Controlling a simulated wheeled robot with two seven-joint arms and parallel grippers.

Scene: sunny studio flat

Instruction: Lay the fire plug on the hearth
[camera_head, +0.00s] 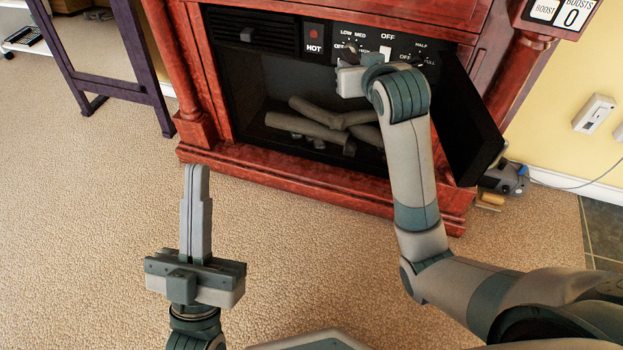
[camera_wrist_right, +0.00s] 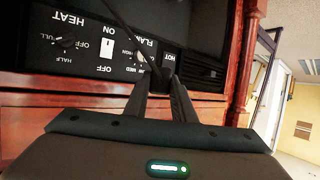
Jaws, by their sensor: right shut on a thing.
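The electric fireplace has a red wooden surround with a low hearth ledge (camera_head: 300,185) along its front. A grey plug-like device (camera_head: 508,180) with a cable lies on the floor right of the hearth; I cannot tell whether it is the fire plug. My right gripper (camera_head: 347,72) is at the control panel, shut on the flame knob (camera_head: 350,49). In the right wrist view its fingers (camera_wrist_right: 160,82) close together at the panel, and the contact is partly hidden. My left gripper (camera_head: 196,170) is shut and empty above the carpet, in front of the hearth.
A black hinged flap (camera_head: 470,120) stands open at the fireplace's right. Fake logs (camera_head: 325,125) lie in the firebox. A white wall socket (camera_head: 594,113) is on the yellow wall. A purple stand (camera_head: 110,85) is at left. The carpet (camera_head: 80,220) at left is clear.

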